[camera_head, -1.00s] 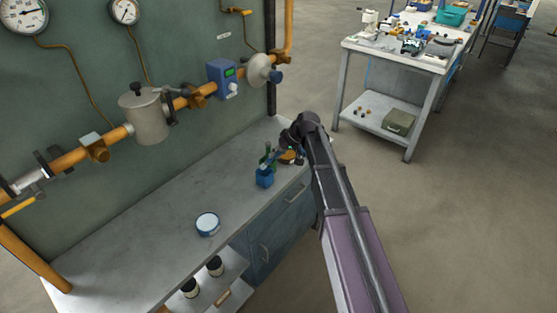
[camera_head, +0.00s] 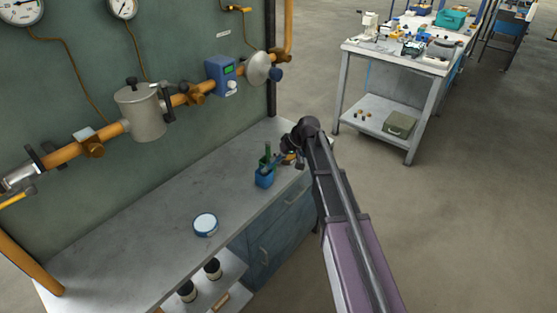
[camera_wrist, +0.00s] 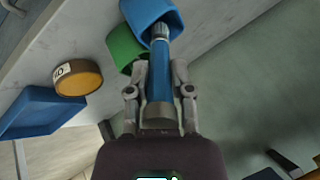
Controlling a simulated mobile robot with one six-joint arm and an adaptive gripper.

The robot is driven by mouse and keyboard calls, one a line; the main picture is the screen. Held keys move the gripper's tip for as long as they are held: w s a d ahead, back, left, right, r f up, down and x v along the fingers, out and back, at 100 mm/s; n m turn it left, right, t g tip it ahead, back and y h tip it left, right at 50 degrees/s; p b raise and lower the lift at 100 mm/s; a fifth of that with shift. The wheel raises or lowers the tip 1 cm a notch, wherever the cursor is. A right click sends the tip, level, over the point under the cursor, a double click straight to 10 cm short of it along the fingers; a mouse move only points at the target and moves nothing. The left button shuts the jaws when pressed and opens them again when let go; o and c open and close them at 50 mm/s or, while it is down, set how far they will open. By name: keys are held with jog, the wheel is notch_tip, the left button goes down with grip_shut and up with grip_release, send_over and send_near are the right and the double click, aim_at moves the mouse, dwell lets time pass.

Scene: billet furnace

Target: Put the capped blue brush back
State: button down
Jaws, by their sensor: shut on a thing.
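My gripper (camera_wrist: 160,88) is shut on the blue brush (camera_wrist: 160,65), a slim blue rod with a grey tip. The brush's far end overlaps the mouth of a blue cup (camera_wrist: 143,10) in the wrist view; I cannot tell whether it is inside. The blue cup (camera_head: 264,180) stands on the bench near its right end. A green holder (camera_wrist: 122,45) is beside the blue cup. In the head view my gripper (camera_head: 280,160) is just right of the cup and partly hidden by my arm.
A round orange-topped tin (camera_wrist: 78,78) and a blue tray (camera_wrist: 40,112) lie near the cup. A white-topped round tin (camera_head: 205,225) sits on the grey bench (camera_head: 150,240). Dark-capped jars (camera_head: 213,269) stand on a lower shelf. Pipework runs along the wall behind.

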jog(key=shift+f+b, duration=0.65)
jog(key=c, duration=0.5)
grip_release()
jog(key=shift+r, duration=0.25)
jog(key=shift+d+r+p, duration=0.1)
jog(key=shift+r+p, duration=0.6)
jog(key=shift+p, duration=0.25)
jog(key=p+v, duration=0.9)
jog(key=v, duration=0.2)
jog(key=shift+d+r, duration=0.15)
jog(key=shift+d, duration=0.05)
jog(key=shift+s, duration=0.1)
